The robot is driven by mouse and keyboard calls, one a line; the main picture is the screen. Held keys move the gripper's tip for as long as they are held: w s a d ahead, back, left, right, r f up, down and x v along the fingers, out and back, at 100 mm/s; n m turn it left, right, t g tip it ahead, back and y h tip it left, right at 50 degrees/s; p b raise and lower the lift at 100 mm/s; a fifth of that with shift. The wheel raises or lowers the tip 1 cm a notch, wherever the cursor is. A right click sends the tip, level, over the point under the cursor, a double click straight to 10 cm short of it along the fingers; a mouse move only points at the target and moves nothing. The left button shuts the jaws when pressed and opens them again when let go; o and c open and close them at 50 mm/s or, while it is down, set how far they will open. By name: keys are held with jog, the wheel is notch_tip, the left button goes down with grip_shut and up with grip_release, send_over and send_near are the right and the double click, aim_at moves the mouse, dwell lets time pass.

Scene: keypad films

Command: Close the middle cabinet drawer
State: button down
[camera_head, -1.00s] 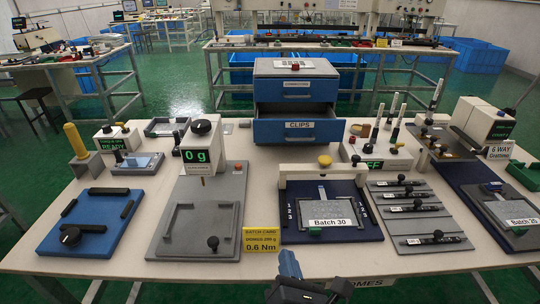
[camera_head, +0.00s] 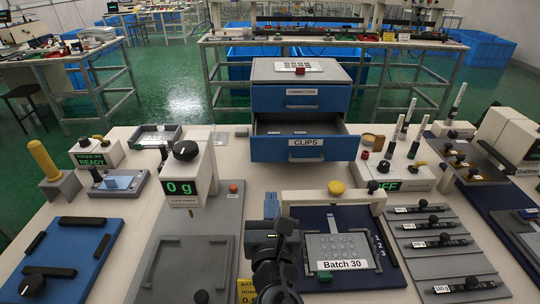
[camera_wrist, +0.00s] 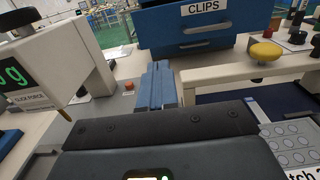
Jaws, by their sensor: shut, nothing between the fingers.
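The blue cabinet (camera_head: 337,97) with a grey top stands at the back of the bench. Its drawer labelled CLIPS (camera_head: 275,153) is pulled out, with its inside showing, below a shut upper drawer (camera_head: 273,100). The front of the CLIPS drawer also shows at the top of the wrist view (camera_wrist: 230,35), with its handle. My gripper (camera_head: 272,203) is shut and empty, in front of the cabinet and apart from the drawer. Its blue fingers (camera_wrist: 157,85) point toward the drawer's lower left in the wrist view.
The force gauge (camera_head: 185,170) stands left of my gripper. A white bridge (camera_head: 310,197) with a yellow knob (camera_head: 336,187) stands to its right, over the Batch 30 fixture (camera_head: 380,262). A rack of metal bars (camera_head: 430,255) is farther right.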

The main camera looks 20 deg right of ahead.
aim_at(270, 153)
jog(key=x, duration=1.4)
jog(key=shift+p, duration=0.4)
jog(key=shift+w+d, duration=0.1)
jog(key=b+x, duration=0.1)
jog(key=x, duration=0.7)
jog(key=shift+w+d+f+b, duration=0.1)
jog(key=shift+w+b, duration=0.2)
jog(key=shift+w, duration=0.1)
jog(key=shift+s, duration=0.15)
